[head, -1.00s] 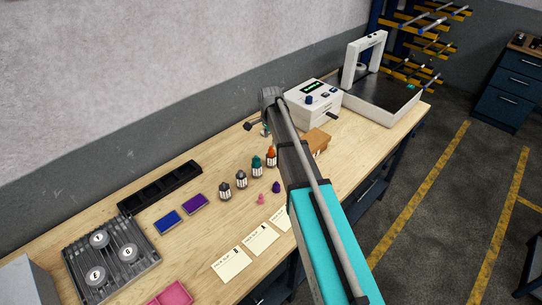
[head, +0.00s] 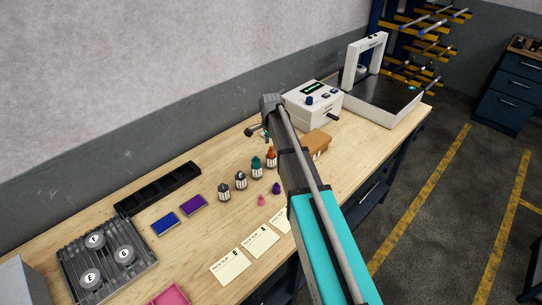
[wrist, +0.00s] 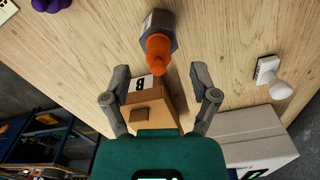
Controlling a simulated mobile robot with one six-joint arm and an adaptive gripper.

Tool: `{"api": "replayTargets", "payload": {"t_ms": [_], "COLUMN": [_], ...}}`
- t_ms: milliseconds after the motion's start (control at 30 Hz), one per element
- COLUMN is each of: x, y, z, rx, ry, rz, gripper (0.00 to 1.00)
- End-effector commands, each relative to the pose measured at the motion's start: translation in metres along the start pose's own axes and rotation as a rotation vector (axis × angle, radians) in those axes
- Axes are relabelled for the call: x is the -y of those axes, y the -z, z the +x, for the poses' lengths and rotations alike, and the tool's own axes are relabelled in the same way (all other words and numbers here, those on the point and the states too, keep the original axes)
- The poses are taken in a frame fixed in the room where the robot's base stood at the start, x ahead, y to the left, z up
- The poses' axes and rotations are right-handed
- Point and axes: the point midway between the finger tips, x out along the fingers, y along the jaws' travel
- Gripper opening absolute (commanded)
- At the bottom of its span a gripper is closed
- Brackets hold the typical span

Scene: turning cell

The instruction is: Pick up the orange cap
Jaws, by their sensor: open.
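The orange cap (wrist: 158,53) sits on a dark bottle (wrist: 158,22) with a white label. In the wrist view the cap is near the top centre, just beyond the line between my fingertips. In the head view the orange cap (head: 271,151) tops the bottle at the right end of a row, close to my arm. My gripper (wrist: 160,72) is open, with one finger on each side and nothing held between them. I cannot tell the height of the fingers over the cap. In the head view my arm hides most of the gripper.
A cardboard box (wrist: 160,112) lies below the cap between my fingers in the wrist view. A white-handled stamp (wrist: 272,77) stands to the right. Other dropper bottles (head: 240,181), purple and pink pieces, paper slips (head: 230,267) and a white device (head: 312,105) share the bench.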

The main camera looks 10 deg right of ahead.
Motion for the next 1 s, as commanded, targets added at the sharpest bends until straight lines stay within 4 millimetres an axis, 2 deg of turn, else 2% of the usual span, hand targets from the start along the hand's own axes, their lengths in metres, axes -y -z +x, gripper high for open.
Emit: {"api": "replayTargets", "payload": {"t_ms": [100,400,1000], "x": [-0.002,-0.002,-0.002], "y": [0.001,0.001,0.001], "z": [0.014,0.030,0.031], "rx": [0.000,0.000,0.000], "ry": [0.000,0.000,0.000], "rz": [0.000,0.000,0.000], "gripper": [0.77,0.77,0.77]}}
